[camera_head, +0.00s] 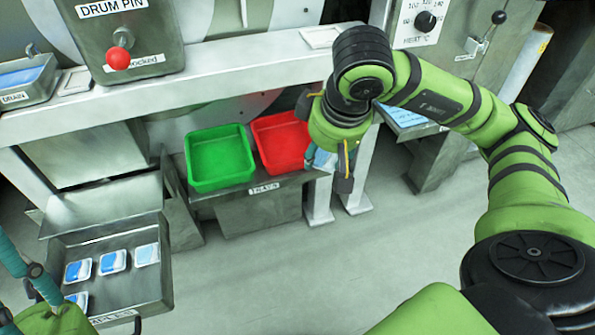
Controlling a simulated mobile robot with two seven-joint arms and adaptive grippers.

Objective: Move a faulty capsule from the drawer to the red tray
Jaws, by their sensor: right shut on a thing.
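The open grey drawer (150,292) at lower left holds several white capsules with blue contents. One capsule (147,254) on the right of the back row looks paler than the capsule (112,261) beside it. The red tray (278,140) stands on a low shelf, right of the green tray (219,160). My right gripper (322,162) points down at the red tray's right edge. It is shut on a small pale blue and white capsule, mostly hidden by the fingers. My left gripper shows only in part at the lower left edge (22,262); its fingertips are unclear.
The shelf carries a label reading TRAYS (264,188). A grey beam (200,62) runs above the trays, with a red knob (118,58) on the drum pin panel. A drain pan (25,78) is at upper left. The floor (290,270) in front is clear.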

